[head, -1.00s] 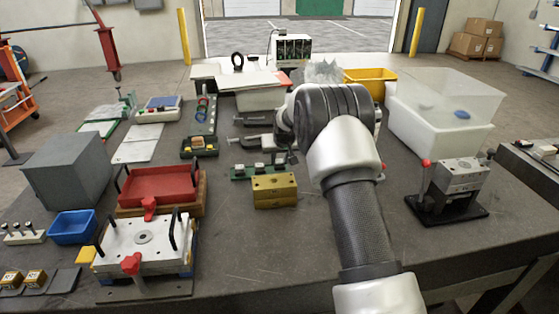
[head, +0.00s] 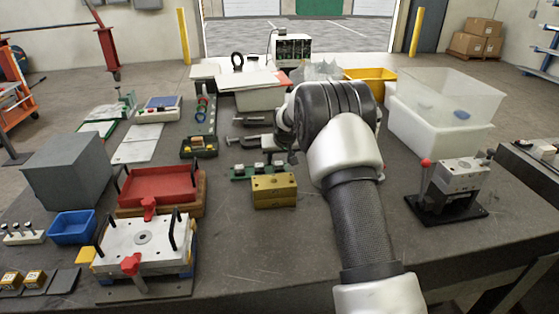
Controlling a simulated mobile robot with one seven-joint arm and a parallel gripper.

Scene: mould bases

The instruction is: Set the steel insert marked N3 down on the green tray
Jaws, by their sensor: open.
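A low green tray (head: 238,173) with several small pale metal blocks on it lies at mid-table, partly behind a brass block. My arm reaches over the table to its right. Only a dark part of my gripper (head: 292,156) shows beside the wrist, close to the right end of the green tray; the wrist hides the rest. The jaws are open, and I see nothing held. No N3 mark is readable, so I cannot tell which piece is the steel insert marked N3.
The brass block (head: 274,191) stands in front of the green tray. A red tray (head: 158,187) and a mould plate (head: 120,240) are at left. A clear bin (head: 440,125) and a black-based clamp fixture (head: 447,208) are at right. The front middle table is clear.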

